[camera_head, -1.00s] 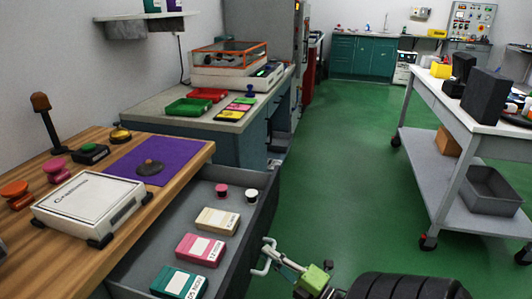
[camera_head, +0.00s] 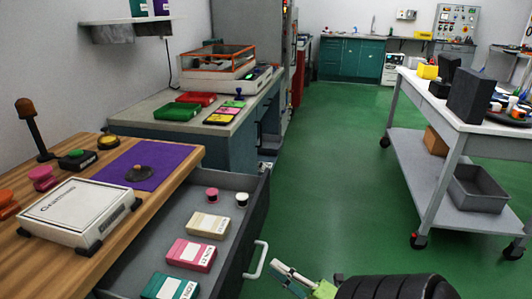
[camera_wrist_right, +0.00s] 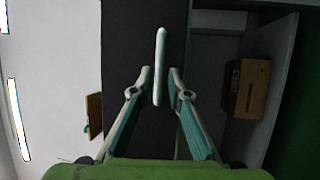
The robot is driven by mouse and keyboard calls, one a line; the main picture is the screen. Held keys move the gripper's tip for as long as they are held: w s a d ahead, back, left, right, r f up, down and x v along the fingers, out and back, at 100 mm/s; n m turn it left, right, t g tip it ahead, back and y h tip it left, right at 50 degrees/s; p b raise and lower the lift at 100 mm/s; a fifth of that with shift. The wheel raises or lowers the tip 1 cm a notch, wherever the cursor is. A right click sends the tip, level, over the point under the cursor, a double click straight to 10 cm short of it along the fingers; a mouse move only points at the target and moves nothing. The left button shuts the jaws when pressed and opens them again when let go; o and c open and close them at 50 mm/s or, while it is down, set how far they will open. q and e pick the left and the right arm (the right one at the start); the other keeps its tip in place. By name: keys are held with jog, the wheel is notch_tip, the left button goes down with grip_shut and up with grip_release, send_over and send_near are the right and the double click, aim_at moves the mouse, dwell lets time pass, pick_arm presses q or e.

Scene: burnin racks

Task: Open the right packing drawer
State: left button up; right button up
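The grey packing drawer (camera_head: 240,200) is pulled out from under the wooden bench in the head view. It holds a cream box (camera_head: 209,224), a pink box (camera_head: 190,255), a teal box (camera_head: 170,286) and two small round items. Its light bar handle (camera_head: 257,260) is on the dark front and also shows in the right wrist view (camera_wrist_right: 160,62). My right gripper (camera_head: 281,269) is just right of the handle, with a small gap to it. In the wrist view its fingers (camera_wrist_right: 160,80) are apart, one on each side of the handle's line. My left gripper is not in view.
The wooden bench (camera_head: 150,205) carries a white device (camera_head: 78,213), a purple mat (camera_head: 160,160) and buttons. A white-topped trolley (camera_head: 440,115) stands at the right. The green floor (camera_head: 335,170) between is clear. The wrist view shows a brown box (camera_wrist_right: 246,88).

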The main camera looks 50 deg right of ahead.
jog(key=s+f, duration=0.1)
jog(key=s, duration=0.5)
dwell(0.5)
